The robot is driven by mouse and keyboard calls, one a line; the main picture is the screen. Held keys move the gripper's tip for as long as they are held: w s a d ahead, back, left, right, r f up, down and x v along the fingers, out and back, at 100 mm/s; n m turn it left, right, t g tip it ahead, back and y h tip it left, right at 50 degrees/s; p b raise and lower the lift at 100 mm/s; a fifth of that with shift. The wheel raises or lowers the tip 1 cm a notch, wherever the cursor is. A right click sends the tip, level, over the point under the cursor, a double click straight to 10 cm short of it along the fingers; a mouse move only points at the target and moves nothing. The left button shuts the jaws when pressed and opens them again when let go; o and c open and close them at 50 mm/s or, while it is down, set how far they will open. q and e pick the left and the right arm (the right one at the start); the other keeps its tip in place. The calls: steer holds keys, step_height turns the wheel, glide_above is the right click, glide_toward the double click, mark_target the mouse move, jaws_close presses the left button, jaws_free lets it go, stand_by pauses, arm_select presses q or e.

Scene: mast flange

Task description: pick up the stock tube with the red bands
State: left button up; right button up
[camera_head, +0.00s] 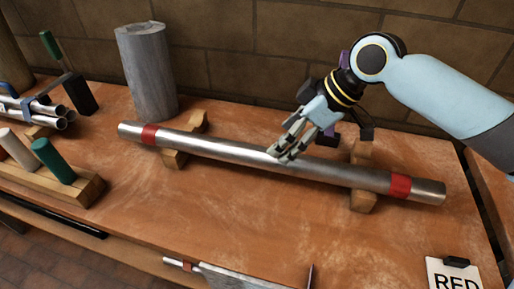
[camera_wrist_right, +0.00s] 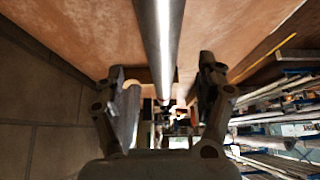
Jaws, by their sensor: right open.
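The stock tube (camera_head: 240,153) is a long shiny metal tube with a red band near each end. It lies across two wooden cradles on the workbench, slanting down to the right in the head view. My right gripper (camera_head: 284,151) is at the middle of the tube, its fingers pointing down and overlapping the tube's upper edge. In the right wrist view the tube (camera_wrist_right: 159,40) runs between the spread fingers of the open gripper (camera_wrist_right: 163,82). Contact cannot be told. My left gripper is not in view.
The wooden cradles (camera_head: 362,188) hold the tube near both ends. A grey cylinder (camera_head: 147,75) stands behind its left part. A wooden rack (camera_head: 75,187) with a green-handled tool and thin metal tubes (camera_head: 50,115) are at left. A RED card (camera_head: 455,277) is front right.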

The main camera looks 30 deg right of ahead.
mark_target(265, 157)
steer(key=x, duration=0.2)
steer(key=shift+w+a+f, duration=0.1)
steer(key=shift+a+f, duration=0.1)
steer(key=shift+w+a+f, duration=0.15)
steer(key=shift+f, duration=0.15)
steer(key=x, duration=0.4)
steer(key=shift+f+p, duration=0.25)
steer(key=shift+p, duration=0.05)
steer(key=shift+w+a+f, duration=0.1)
steer(key=shift+a+f, duration=0.05)
steer(key=shift+f, duration=0.1)
steer(key=shift+c, duration=1.7)
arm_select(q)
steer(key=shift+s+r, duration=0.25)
arm_select(e)
jaws_close()
